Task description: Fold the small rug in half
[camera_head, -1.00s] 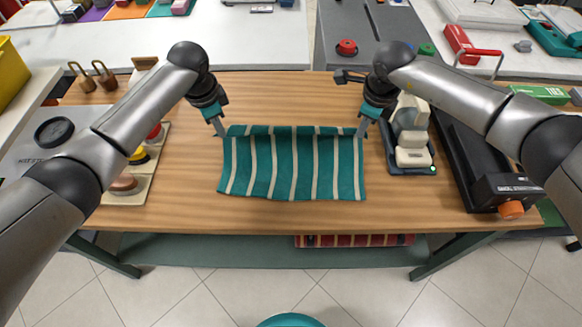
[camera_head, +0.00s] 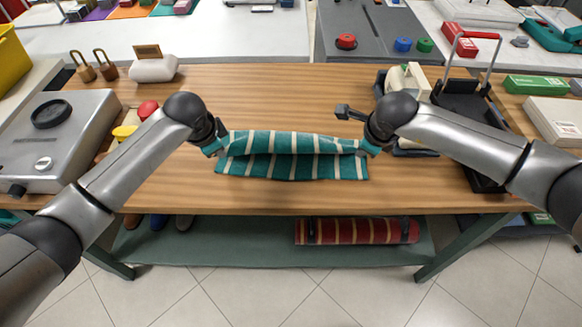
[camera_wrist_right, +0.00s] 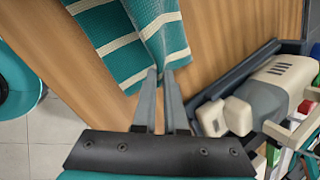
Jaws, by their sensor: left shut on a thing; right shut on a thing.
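The small rug (camera_head: 290,168) is teal with cream stripes and lies along the front of the wooden table. Its far edge is lifted and brought toward the front, so an upper layer hangs over the lower one. My left gripper (camera_head: 219,149) is shut on the rug's left far corner. My right gripper (camera_head: 363,151) is shut on the right far corner. In the right wrist view the fingers (camera_wrist_right: 161,75) are closed at the edge of the rug (camera_wrist_right: 125,35). The grippers partly hide both corners.
The wooden table (camera_head: 270,95) is clear behind the rug. A grey box (camera_head: 55,135) stands left, with a red knob (camera_head: 147,108) near my left arm. A cream device (camera_head: 410,80) and a black tray (camera_head: 470,108) stand right. A rolled red rug (camera_head: 357,232) lies on the shelf below.

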